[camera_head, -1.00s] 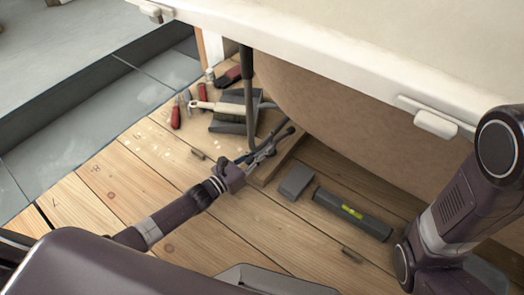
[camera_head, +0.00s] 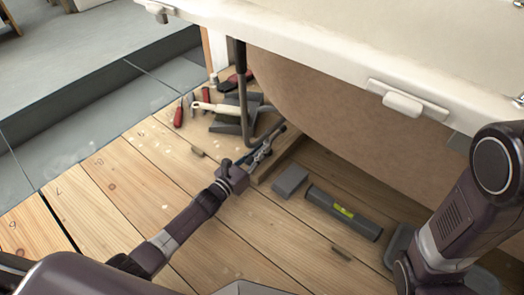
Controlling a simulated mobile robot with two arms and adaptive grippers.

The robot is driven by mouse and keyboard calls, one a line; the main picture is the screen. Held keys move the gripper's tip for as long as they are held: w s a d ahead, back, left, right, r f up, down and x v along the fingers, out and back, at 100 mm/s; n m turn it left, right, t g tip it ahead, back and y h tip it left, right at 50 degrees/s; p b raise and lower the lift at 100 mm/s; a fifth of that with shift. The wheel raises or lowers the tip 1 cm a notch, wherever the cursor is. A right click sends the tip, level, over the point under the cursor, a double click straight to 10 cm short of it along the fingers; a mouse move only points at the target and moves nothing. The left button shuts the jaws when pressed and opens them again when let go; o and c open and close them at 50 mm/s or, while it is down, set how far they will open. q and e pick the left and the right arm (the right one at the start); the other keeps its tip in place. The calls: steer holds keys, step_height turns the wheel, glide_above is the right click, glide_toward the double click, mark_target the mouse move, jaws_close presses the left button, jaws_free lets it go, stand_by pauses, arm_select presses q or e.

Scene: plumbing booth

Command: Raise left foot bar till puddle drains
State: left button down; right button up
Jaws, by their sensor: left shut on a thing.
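A dark grey bar (camera_head: 243,85) runs down from under the white basin or tub rim (camera_head: 330,50) and bends near the floor toward the right. My left gripper (camera_head: 264,148) is low over the planks at the bar's bent lower end. It is shut on the bar there, though its fingers and the bar overlap and the exact contact is hard to see. Pale wet-looking patches (camera_head: 70,152) show on the grey floor tiles at the left; I cannot tell whether they are the puddle. My right arm is at the right edge; its gripper is not visible.
A spirit level (camera_head: 343,212) and a grey block (camera_head: 290,180) lie on the planks right of my gripper. A pale-handled brush (camera_head: 215,108) and red-handled tools (camera_head: 179,116) lie behind it. A wooden batten (camera_head: 278,160) is close by. Planks at the left are clear.

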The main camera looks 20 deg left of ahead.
arm_select(q)
steer(key=shift+s+a+f, duration=0.1)
steer(key=shift+s+f, duration=0.1)
steer(key=shift+f, duration=0.15)
steer(key=c, duration=2)
jaws_free()
steer(key=shift+a, duration=0.1)
steer(key=shift+c, duration=0.2)
steer(key=shift+o, duration=0.4)
steer(key=shift+r, duration=0.15)
steer(key=v, duration=1.2)
